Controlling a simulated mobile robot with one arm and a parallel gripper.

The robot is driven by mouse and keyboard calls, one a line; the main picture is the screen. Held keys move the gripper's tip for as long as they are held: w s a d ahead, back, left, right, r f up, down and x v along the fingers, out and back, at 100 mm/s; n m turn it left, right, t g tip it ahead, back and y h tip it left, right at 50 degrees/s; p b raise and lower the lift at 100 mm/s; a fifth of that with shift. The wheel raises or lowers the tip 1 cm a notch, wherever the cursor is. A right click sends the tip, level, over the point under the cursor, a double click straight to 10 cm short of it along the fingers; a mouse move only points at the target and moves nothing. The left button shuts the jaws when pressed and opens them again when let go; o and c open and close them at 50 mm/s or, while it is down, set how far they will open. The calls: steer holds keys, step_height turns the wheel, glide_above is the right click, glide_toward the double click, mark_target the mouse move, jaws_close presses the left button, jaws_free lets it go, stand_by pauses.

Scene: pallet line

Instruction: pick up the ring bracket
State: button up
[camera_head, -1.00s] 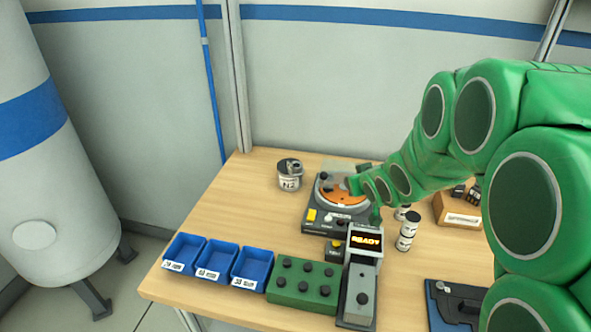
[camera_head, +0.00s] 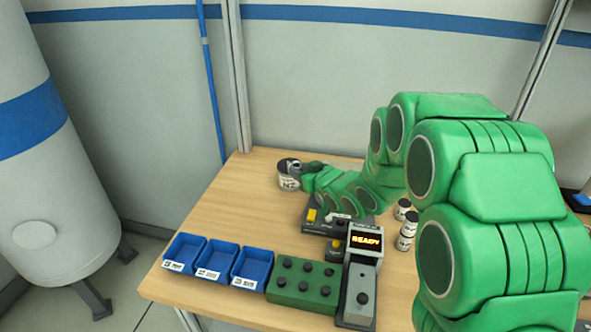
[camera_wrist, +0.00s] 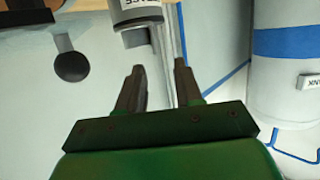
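I cannot pick out the ring bracket with certainty in either view. My gripper (camera_wrist: 159,65) is open in the wrist view, its two dark fingers apart with nothing held between them. In the head view my gripper (camera_head: 306,169) is beside the labelled grey can (camera_head: 289,180) at the back of the table. Dark parts show at the can's top, too small to name. In the wrist view, a labelled cylinder (camera_wrist: 137,12) is just beyond the fingers. The turntable device (camera_head: 312,216) is mostly hidden under my arm.
Three blue bins (camera_head: 215,261) line the table's front left, beside a green box with black knobs (camera_head: 303,285) and a device reading READY (camera_head: 365,242). Small white jars (camera_head: 406,238) stand right of it. A large tank (camera_head: 40,150) stands left. The table's left part (camera_head: 225,210) is clear.

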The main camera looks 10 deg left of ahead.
mark_target(291, 164)
steer(key=shift+w+x, duration=0.2)
steer(key=shift+x, duration=2.75)
steer(key=shift+d+r, duration=0.1)
steer(key=shift+d, duration=0.15)
steer(key=shift+c, duration=0.3)
jaws_close()
